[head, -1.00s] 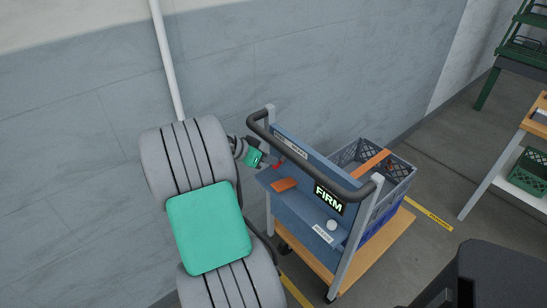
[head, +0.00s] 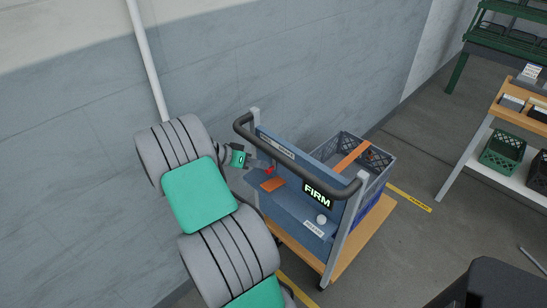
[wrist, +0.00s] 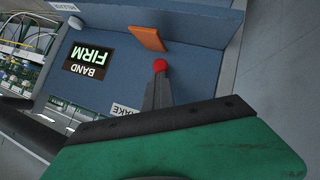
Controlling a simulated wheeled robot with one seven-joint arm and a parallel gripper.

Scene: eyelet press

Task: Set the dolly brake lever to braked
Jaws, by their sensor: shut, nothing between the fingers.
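The dolly has a blue panel (head: 298,208) under a dark push bar. A lever with a red knob (head: 268,171) is on the panel's left part; only the knob shows clearly, also in the wrist view (wrist: 160,66). An orange plate (head: 272,184) lies just beside it. My gripper (head: 262,167) is at the knob from the left. In the wrist view its grey fingers (wrist: 157,92) are together and empty, tips at the knob; I cannot tell whether they touch it. A label partly reading "AKE" (wrist: 122,110) is partly hidden behind my gripper.
A lit display (head: 318,195) reads "FIRM". A white knob (head: 321,219) and another label (head: 314,229) are below it. A grey-blue crate (head: 375,178) stands behind the panel. The grey wall (head: 330,70) is close behind. A shelf unit (head: 500,120) stands at the right, with open floor between.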

